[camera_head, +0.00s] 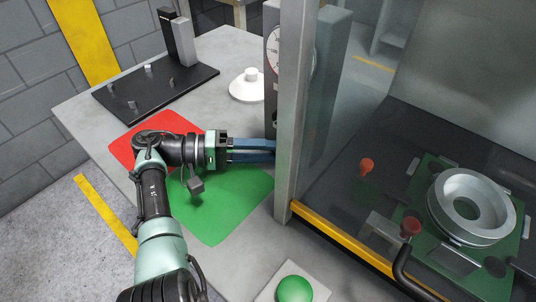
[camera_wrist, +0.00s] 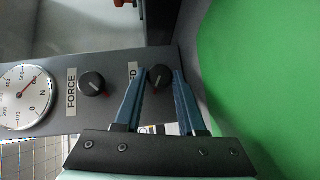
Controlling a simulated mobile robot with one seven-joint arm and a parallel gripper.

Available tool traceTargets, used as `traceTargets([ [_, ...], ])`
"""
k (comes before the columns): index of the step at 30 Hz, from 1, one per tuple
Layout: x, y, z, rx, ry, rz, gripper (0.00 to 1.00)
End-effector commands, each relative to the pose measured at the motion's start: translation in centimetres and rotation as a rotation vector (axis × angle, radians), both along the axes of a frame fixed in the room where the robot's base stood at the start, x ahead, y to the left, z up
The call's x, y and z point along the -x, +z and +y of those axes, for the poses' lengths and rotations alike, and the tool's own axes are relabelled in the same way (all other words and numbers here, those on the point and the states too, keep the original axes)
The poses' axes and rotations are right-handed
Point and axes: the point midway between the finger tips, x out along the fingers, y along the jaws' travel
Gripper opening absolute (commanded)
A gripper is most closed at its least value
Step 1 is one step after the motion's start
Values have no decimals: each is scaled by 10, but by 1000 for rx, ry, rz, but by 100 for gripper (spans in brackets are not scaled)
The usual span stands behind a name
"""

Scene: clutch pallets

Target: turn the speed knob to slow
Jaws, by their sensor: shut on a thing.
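The speed knob (camera_wrist: 159,76) is a round black knob on a dark grey panel (camera_wrist: 62,126) in the wrist view. My gripper (camera_wrist: 160,74) has its two blue fingers on either side of this knob and is shut on it. The label beside the knob is partly covered by a finger, with only its last letters showing, and I cannot read the knob's setting. In the head view my gripper (camera_head: 274,150) reaches right to the panel column, its fingertips at the grey post, and the knob is hidden.
A FORCE knob (camera_wrist: 92,84) and a round force gauge (camera_wrist: 25,95) share the panel. In the head view a grey post (camera_head: 293,110) stands close to my fingertips. A green button (camera_head: 294,289) is at the front. A white disc part (camera_head: 246,88) stands behind my gripper.

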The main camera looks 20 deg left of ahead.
Motion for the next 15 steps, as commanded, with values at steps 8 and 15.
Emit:
traceTargets([
  [8, 1, -1, 0, 13, -1, 9, 0],
  [15, 1, -1, 0, 13, -2, 8, 43],
])
